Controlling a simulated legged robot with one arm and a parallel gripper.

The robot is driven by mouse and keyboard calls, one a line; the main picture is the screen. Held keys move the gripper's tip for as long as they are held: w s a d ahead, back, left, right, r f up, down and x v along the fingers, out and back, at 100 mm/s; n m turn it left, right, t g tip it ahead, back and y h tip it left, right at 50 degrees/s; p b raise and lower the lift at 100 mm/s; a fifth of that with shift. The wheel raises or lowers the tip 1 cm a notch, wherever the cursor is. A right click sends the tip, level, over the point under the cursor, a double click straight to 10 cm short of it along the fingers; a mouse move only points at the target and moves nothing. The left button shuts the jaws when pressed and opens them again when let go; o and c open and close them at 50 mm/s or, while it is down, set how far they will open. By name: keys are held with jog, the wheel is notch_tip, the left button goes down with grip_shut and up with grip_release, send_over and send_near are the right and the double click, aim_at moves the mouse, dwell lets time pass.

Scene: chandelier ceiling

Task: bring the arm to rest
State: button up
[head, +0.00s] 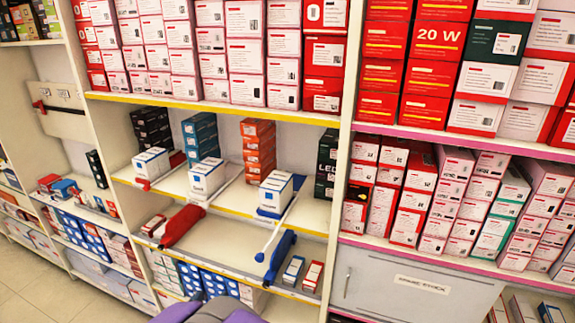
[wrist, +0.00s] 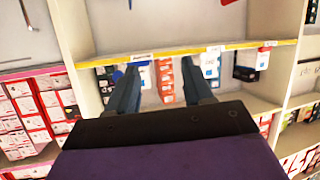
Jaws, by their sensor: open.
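My gripper (wrist: 160,82) shows in the wrist view with its two blue-grey fingers spread apart. It is open, and nothing is between the fingers. Behind them, some way off, are a yellow-edged shelf and small boxes. In the head view only purple parts of my own body show at the bottom edge; the gripper's fingers are not seen there.
Tall shelving fills the head view. Red and white boxes (head: 430,40) fill the upper right. A yellow-edged shelf (head: 225,204) holds several small box stacks. A grey panel (head: 410,285) is at lower right. Tiled floor (head: 30,295) shows at lower left.

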jog(key=s+d+r+n+g+y, duration=0.2)
jog(key=d+r+g+y, duration=0.2)
jog(key=r+g+y, duration=0.25)
jog(key=s+d+f+m+g+h+b, duration=0.1)
jog(key=s+d+g+h, duration=0.4)
jog(key=s+d, duration=2.1)
jog(key=d+f+g, duration=0.1)
jog(key=d+g, duration=0.2)
jog(key=g, duration=0.1)
jog(key=shift+m, duration=0.4)
jog(key=shift+c, duration=0.3)
